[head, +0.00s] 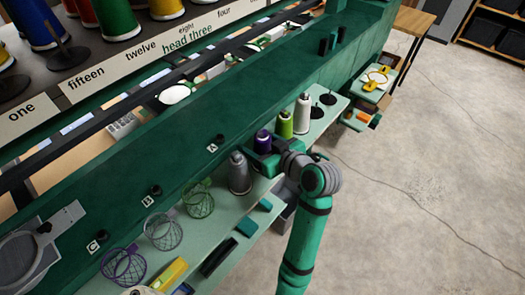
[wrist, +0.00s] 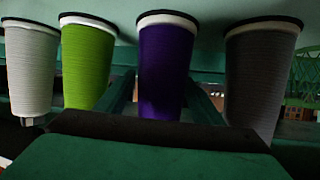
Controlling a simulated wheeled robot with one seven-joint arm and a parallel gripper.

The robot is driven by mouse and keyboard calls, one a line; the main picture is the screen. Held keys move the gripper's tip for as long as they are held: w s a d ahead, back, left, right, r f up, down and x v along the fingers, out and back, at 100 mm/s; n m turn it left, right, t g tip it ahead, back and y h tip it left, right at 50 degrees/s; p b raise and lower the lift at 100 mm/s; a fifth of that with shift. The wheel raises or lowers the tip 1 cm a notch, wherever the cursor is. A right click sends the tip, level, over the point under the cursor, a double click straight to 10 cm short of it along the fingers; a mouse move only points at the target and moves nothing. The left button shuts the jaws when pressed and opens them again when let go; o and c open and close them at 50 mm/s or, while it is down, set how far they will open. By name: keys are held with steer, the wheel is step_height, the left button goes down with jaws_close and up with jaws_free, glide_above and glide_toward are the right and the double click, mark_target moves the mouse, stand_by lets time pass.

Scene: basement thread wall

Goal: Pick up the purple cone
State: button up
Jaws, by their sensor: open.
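The purple cone (head: 262,141) stands upright in a row on the pale green shelf (head: 215,232), between a grey cone (head: 239,173) and a lime green cone (head: 285,125). In the wrist view the purple cone (wrist: 164,65) appears upside down at the middle. My gripper (wrist: 160,80) is open, with one green finger on each side of the purple cone; I cannot tell whether either finger touches it. In the head view my gripper (head: 264,161) is at the row, and it hides the cone's lower part.
A white cone (head: 302,114) stands beyond the lime green one, followed by empty black spindles (head: 327,98). Wire baskets (head: 163,231) and small boxes (head: 247,225) sit along the near shelf. A green beam (head: 150,140) runs behind the row.

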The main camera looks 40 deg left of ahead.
steer(key=shift+w+a+f, duration=0.1)
steer(key=shift+a+f, duration=0.05)
steer(key=shift+a, duration=0.15)
steer(key=shift+c, duration=0.6)
steer(key=c, duration=1.1)
step_height(320, 180, up, 10)
